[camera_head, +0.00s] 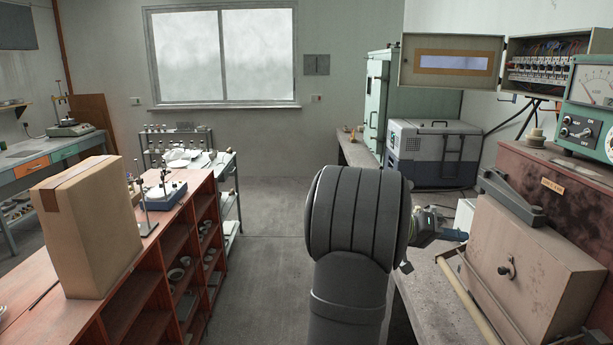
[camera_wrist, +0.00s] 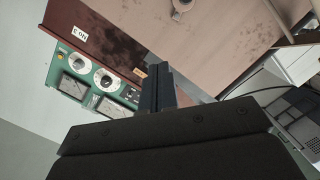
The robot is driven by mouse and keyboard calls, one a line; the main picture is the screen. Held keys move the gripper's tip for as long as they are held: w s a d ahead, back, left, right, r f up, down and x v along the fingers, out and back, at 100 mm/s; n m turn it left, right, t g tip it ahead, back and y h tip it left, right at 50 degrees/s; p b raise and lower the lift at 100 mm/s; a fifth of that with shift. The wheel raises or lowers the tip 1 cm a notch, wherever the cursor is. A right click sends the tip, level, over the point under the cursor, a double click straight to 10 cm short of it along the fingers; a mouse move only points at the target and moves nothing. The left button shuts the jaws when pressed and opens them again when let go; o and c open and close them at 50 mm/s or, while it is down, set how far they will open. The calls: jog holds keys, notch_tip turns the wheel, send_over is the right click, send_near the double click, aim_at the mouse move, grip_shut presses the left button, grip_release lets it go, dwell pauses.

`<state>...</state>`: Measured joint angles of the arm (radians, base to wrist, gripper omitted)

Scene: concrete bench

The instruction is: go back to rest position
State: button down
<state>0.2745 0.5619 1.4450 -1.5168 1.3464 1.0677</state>
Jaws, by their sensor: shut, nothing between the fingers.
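My gripper (camera_head: 464,236) shows just right of my dark arm link in the head view, over the bench on the right. It points to the right, toward the pinkish-beige box (camera_head: 535,262). In the wrist view its dark fingers (camera_wrist: 157,76) are together with nothing between them. My arm link hides part of the gripper's base and the bench behind it in the head view.
The concrete bench (camera_head: 432,312) carries the beige box, a red-brown case (camera_head: 522,160), a green meter unit (camera_head: 590,112) and a grey-blue chest (camera_head: 432,150). An open electrical cabinet (camera_head: 452,62) hangs above. A cardboard box (camera_head: 85,230) stands on the left shelf. The floor aisle (camera_head: 270,260) is clear.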

jog(key=shift+a+f+n, duration=0.1)
jog(key=shift+f+n, duration=0.05)
jog(key=shift+n, duration=0.45)
jog(key=c, duration=1.3)
grip_release()
jog(key=n+t+h, duration=0.2)
jog(key=n, duration=2.5)
send_near(500, 271)
jog(key=d, duration=0.8)
jog(key=shift+w+d, duration=0.15)
jog(key=shift+d, duration=0.25)
jog(key=shift+c, duration=0.4)
